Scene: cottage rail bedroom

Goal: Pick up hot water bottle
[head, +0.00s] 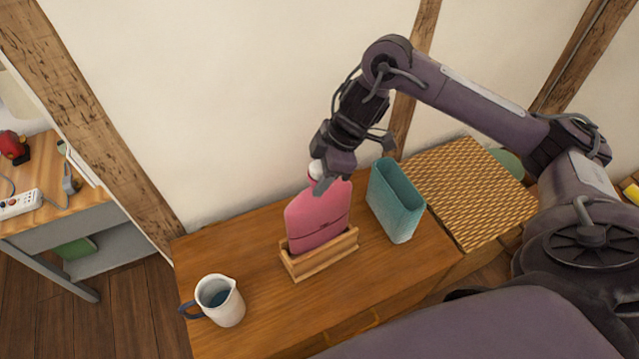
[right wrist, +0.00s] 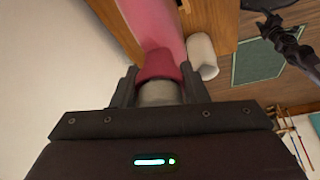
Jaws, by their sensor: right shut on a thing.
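The pink hot water bottle (head: 318,216) stands upright in a small wooden holder (head: 321,258) on the wooden cabinet top. Its white cap sits at the upper end. My right gripper (head: 319,178) is at the top of the bottle, shut on its neck and cap. In the right wrist view the fingers (right wrist: 158,88) lie on both sides of the pale cap, and the pink body (right wrist: 155,25) stretches away beyond it. The bottle's lower end is hidden inside the holder.
A teal bin (head: 395,205) stands close to the right of the bottle. A white jug (head: 221,301) with a blue handle stands at the front left of the cabinet (head: 235,250). A woven-top chest (head: 470,190) adjoins on the right. The wall is close behind.

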